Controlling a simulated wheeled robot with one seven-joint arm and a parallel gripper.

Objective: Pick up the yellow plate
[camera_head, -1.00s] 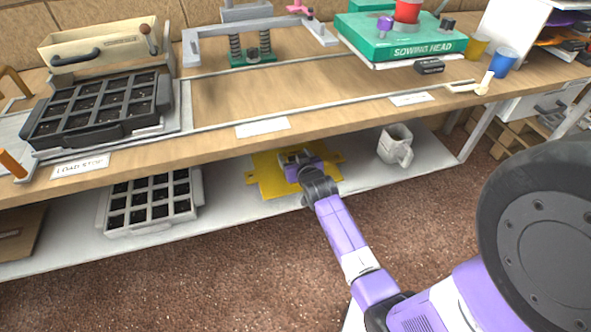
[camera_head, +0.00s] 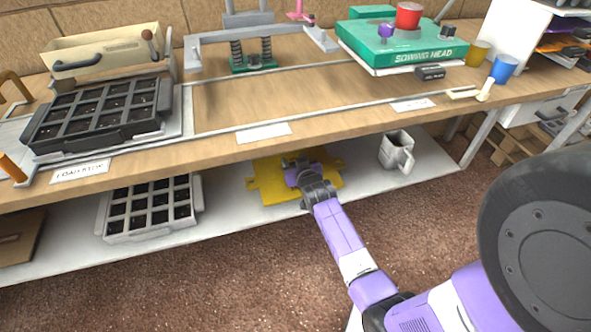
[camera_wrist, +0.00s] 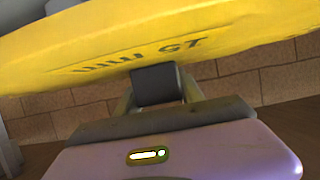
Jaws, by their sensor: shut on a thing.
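The yellow plate (camera_head: 270,187) is at the lower shelf, under the front edge of the bench top. My gripper (camera_head: 296,170) reaches in from the front and is shut on the plate. In the wrist view the plate (camera_wrist: 225,35) spans the top of the picture, with dark lettering along its side, partly unreadable. A dark finger (camera_wrist: 157,85) presses against its near edge; the other finger is hidden. I cannot tell whether the plate rests on the shelf or is slightly raised.
The bench top (camera_head: 225,145) overhangs the plate closely. The carpet in front is clear.

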